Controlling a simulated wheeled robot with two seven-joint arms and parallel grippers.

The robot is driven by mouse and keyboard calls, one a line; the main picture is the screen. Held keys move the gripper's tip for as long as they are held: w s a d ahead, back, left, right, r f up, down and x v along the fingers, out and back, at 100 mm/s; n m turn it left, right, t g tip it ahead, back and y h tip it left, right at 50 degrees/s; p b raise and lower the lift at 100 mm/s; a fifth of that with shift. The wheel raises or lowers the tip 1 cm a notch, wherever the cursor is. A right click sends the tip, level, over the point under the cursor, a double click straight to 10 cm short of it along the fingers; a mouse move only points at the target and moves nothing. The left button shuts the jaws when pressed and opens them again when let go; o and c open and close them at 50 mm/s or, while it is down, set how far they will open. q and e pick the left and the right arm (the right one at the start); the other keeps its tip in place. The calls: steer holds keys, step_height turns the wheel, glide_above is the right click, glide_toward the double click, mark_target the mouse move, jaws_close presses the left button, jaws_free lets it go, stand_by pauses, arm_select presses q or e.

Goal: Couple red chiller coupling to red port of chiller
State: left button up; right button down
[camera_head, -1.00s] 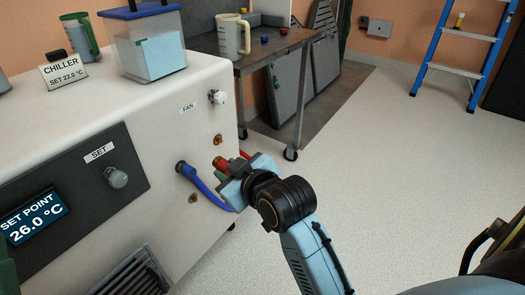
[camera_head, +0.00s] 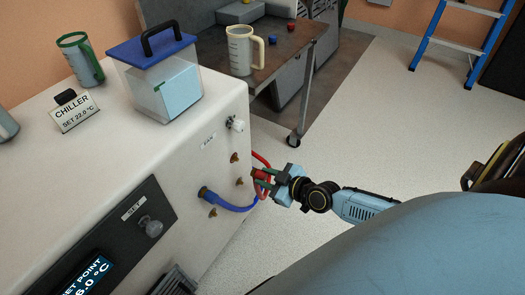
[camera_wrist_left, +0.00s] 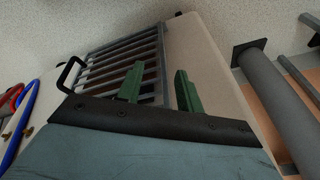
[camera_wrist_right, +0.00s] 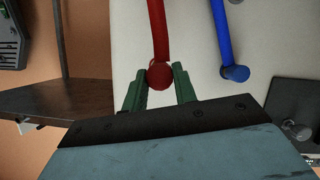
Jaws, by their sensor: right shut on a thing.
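The chiller (camera_head: 215,125) is the white cabinet at left in the head view. My right gripper (camera_head: 263,180) is shut on the red coupling (camera_head: 259,174), just right of the chiller's side panel. In the right wrist view the red coupling (camera_wrist_right: 159,76) sits between the green fingers, its red hose running up. A brass port (camera_head: 239,182) on the panel is bare, with a gap between it and the coupling. Other brass ports (camera_head: 234,157) (camera_head: 212,212) are also bare; I cannot tell which is red. My left gripper (camera_wrist_left: 158,88) is open and empty near the chiller's grille (camera_wrist_left: 120,62).
A blue coupling (camera_head: 205,193) with its hose is on the panel left of the red one. A lidded container (camera_head: 160,80) stands on the chiller.

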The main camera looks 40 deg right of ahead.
arm_select(q)
steer(key=shift+s+a+f+g, duration=0.2)
steer(key=shift+s+a+g, duration=0.15)
steer(key=shift+s, duration=0.2)
arm_select(e)
steer(key=shift+d, duration=0.7)
arm_select(q)
steer(key=shift+f, duration=0.1)
arm_select(e)
steer(key=w, duration=0.1)
steer(key=w+a, duration=0.1)
steer(key=w, duration=0.1)
steer(key=shift+a, duration=0.1)
arm_select(q)
steer(key=shift+a+f, duration=0.15)
arm_select(e)
steer(key=shift+w+a, duration=0.25)
steer(key=shift+w, duration=0.3)
steer(key=shift+w+a, duration=0.25)
steer(key=shift+w, duration=0.25)
arm_select(q)
steer(key=shift+s, duration=0.25)
arm_select(e)
steer(key=shift+w, duration=0.15)
